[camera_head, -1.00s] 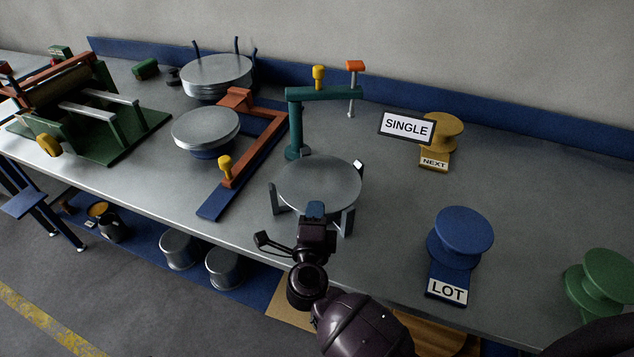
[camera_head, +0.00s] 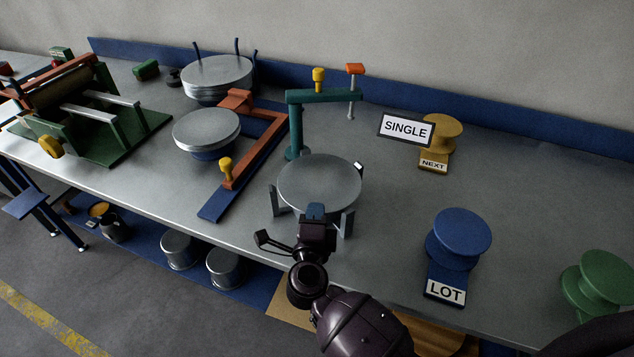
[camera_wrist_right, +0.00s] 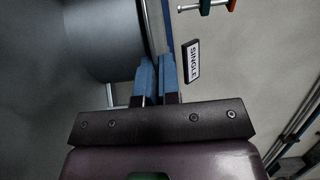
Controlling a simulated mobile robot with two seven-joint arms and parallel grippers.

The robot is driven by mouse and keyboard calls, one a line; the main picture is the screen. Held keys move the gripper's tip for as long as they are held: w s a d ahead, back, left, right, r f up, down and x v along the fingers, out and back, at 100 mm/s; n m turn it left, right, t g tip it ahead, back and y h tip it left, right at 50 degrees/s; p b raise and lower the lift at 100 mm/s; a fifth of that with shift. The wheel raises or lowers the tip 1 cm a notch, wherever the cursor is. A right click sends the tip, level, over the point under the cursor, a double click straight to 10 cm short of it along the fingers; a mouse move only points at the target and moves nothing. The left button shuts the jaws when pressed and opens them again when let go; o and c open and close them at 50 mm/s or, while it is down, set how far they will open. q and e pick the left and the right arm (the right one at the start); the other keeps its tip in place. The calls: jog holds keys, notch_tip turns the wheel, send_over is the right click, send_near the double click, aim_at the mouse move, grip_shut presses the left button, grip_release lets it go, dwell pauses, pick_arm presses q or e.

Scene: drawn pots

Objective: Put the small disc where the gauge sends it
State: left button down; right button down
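A thin grey disc (camera_head: 319,180) lies level on a stand with dark upright legs (camera_head: 348,221) near the front of the bench. My right gripper (camera_head: 316,210) is at its near edge. In the right wrist view the blue fingers (camera_wrist_right: 157,78) are close together with the thin rim between them. A teal arm frame (camera_head: 325,95) with a yellow and an orange knob stands behind the disc. A sign reading SINGLE (camera_head: 405,128) shows to its right. A yellow stand (camera_head: 443,131) is labelled NEXT, and a blue stand (camera_head: 461,231) LOT. My left gripper is not in view.
A green stand (camera_head: 606,275) is at the right edge. Left are an orange frame (camera_head: 262,141), a round grey plate on a blue base (camera_head: 206,126), a disc stack (camera_head: 217,73) and a green roller machine (camera_head: 90,110). The bench between disc and blue stand is clear.

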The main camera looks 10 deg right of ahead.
jog(key=shift+r+p, duration=0.4)
jog(key=shift+r, duration=0.1)
jog(key=shift+r+p, duration=0.45)
jog(key=shift+r, duration=0.4)
